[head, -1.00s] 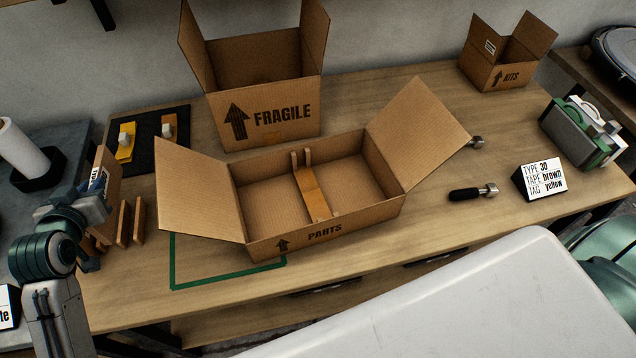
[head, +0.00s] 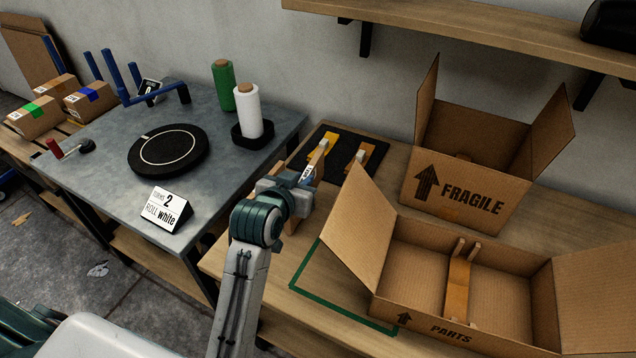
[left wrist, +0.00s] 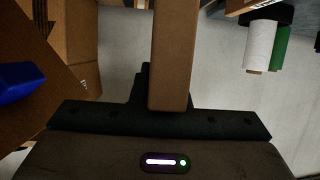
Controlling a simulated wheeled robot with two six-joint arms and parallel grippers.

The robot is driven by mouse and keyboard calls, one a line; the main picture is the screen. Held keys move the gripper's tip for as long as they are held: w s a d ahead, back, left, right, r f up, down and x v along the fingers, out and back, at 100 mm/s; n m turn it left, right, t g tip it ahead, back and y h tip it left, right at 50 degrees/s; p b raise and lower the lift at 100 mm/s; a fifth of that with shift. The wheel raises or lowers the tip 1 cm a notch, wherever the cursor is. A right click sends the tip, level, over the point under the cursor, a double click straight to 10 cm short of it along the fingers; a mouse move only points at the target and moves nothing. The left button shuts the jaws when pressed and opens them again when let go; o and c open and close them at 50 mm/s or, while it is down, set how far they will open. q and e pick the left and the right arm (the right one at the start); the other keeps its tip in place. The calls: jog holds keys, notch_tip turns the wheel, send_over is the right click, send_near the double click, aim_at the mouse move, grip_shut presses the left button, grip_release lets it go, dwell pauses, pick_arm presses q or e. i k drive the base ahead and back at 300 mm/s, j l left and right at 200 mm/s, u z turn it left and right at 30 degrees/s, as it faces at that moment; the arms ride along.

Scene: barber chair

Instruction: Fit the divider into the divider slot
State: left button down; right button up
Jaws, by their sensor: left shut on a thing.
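The divider (left wrist: 172,50) is a flat brown piece seen edge-on in the left wrist view, between the jaws of my left gripper (left wrist: 168,105). In the head view my left gripper (head: 303,190) is at the left end of the wooden bench, left of the open PARTS box (head: 500,260). The arm partly hides the brown pieces there. The divider slot (head: 457,288) appears to be the orange-brown strip with upright posts across the middle of the PARTS box. My gripper is well apart from it. My right gripper is not in view.
A FRAGILE box (head: 465,190) stands behind the PARTS box. A black mat (head: 340,150) with yellow and brown pieces lies beyond my gripper. The PARTS box's raised left flap (head: 358,225) stands between gripper and slot. A grey table (head: 110,200) holds rolls and a turntable.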

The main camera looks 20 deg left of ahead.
aim_at(455, 295)
jog(key=k+u, duration=0.15)
jog(key=u, duration=0.2)
jog(key=k+u, duration=0.2)
jog(key=u, duration=0.15)
jog(key=k+u, duration=0.15)
jog(key=u, duration=0.25)
jog(key=k+l+u, duration=0.1)
jog(key=u, duration=0.35)
jog(key=k+u, duration=0.4)
jog(key=k+z, duration=0.3)
jog(key=k+l+z, duration=0.1)
jog(key=z, duration=0.2)
jog(key=k+l+z, duration=0.15)
jog(key=z, duration=0.35)
jog(key=k+l+z, duration=0.1)
jog(key=l+z, duration=0.7)
jog(key=z, duration=0.15)
jog(key=i, duration=0.55)
